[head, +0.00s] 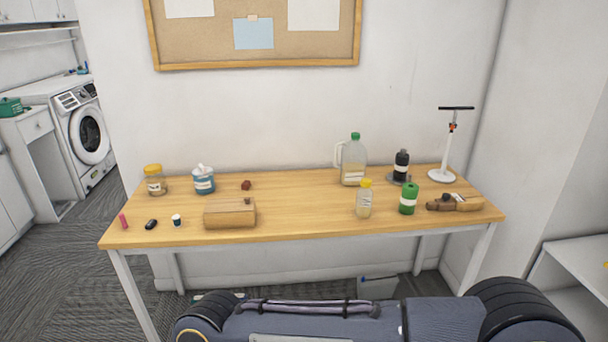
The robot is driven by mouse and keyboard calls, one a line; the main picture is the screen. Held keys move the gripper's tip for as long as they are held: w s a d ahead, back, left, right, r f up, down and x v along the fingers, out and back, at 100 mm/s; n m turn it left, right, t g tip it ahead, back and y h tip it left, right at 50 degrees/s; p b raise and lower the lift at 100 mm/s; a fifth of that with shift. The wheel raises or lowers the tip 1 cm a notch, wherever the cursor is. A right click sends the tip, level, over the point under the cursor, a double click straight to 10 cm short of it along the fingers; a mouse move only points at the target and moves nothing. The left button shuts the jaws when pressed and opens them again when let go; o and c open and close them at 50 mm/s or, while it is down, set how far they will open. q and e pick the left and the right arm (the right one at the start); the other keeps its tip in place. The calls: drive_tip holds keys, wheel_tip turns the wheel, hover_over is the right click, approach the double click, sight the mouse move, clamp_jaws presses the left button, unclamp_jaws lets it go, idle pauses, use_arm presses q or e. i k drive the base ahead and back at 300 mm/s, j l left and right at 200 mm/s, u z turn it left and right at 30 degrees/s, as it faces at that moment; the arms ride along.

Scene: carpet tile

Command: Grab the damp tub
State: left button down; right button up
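A blue tub (204,182) with a pale label and a white top stands upright at the back left of the wooden table (300,222). It stands between a yellow-lidded jar (155,184) and a small dark red-brown lump (246,185). A green container (408,200) with a white label stands toward the right front. I cannot tell from the picture whether either is damp. Neither of my grippers is in view.
A wooden box (230,215) lies in front of the blue tub. A large jug (354,162), a yellow-capped bottle (364,200) and a dark bottle (401,166) stand right. The table's middle is clear.

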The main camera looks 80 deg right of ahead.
sight(204, 184)
drive_tip(key=z, duration=1.95)
drive_tip(key=i+j, duration=0.1)
